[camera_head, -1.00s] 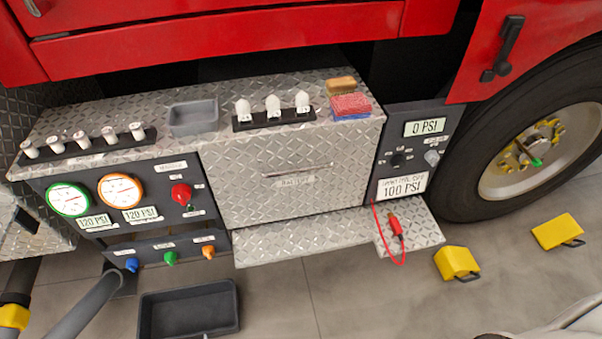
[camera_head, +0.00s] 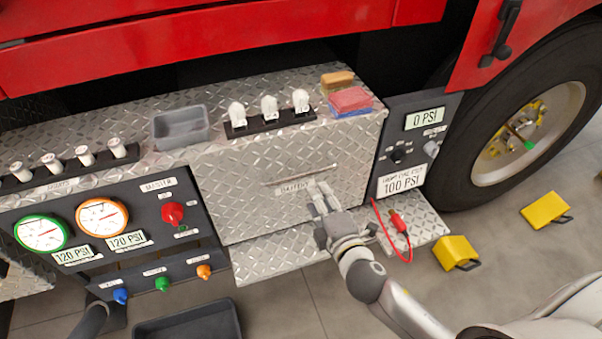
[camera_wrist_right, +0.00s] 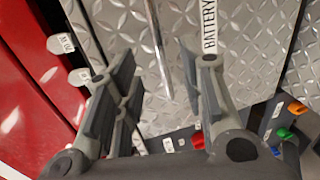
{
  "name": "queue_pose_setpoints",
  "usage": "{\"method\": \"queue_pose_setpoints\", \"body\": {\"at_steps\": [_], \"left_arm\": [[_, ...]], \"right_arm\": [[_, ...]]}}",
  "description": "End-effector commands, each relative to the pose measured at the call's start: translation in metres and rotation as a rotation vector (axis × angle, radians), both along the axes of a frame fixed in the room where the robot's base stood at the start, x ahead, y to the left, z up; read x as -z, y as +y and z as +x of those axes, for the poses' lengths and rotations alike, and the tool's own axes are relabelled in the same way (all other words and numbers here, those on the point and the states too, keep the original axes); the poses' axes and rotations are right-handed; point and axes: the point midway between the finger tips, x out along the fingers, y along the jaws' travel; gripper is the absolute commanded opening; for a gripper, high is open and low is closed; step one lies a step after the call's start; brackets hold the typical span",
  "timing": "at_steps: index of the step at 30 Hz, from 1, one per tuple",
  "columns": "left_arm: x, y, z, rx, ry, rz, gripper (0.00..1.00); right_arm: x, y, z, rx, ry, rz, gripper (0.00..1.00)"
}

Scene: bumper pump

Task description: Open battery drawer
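The battery drawer (camera_head: 240,190) is a diamond-plate front panel, and it looks shut. Its thin bar handle (camera_head: 308,170) runs across the upper middle, above the BATTERY label (camera_head: 292,188). My right gripper (camera_head: 318,192) is in front of the drawer, just below the handle's right part. In the right wrist view the handle (camera_wrist_right: 158,45) lies between the spread fingers of the open right gripper (camera_wrist_right: 160,72), beside the label (camera_wrist_right: 209,25). I cannot tell whether the fingers touch the panel.
A diamond-plate step (camera_head: 270,258) lies below the drawer. On top are a grey bin (camera_head: 180,128), a switch rack (camera_head: 270,118) and sponges (camera_head: 350,100). Yellow chocks (camera_head: 456,252) lie on the floor.

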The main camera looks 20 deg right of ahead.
Motion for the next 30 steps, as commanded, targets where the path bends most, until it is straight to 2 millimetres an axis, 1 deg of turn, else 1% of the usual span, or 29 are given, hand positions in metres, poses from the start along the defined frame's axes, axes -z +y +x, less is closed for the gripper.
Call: {"method": "queue_pose_setpoints", "body": {"at_steps": [2,5,15,18,21,24,30], "left_arm": [[0.0,0.0,-0.001,0.0,0.001,0.0,0.69],[-0.001,0.0,-0.002,0.0,0.003,0.0,0.69],[-0.002,-0.002,-0.005,0.0,0.007,-0.001,0.69],[-0.001,-0.002,-0.005,0.0,0.007,-0.001,0.69],[-0.001,-0.002,-0.005,0.0,0.007,-0.002,0.69],[-0.001,-0.002,-0.005,0.0,0.007,-0.003,0.69],[-0.001,-0.002,-0.005,0.0,0.007,-0.003,0.69]], "right_arm": [[-0.003,0.0,0.004,-0.001,-0.008,-0.006,0.37],[-0.001,0.001,0.015,-0.001,-0.007,-0.004,0.37],[0.012,0.003,0.075,0.0,-0.006,-0.002,0.37],[0.016,0.003,0.089,0.0,-0.005,-0.001,0.37],[0.018,0.004,0.098,0.0,-0.004,0.0,0.37],[0.019,0.004,0.103,0.0,-0.003,0.0,0.37],[0.02,0.004,0.105,-0.001,-0.004,0.0,0.37]]}}
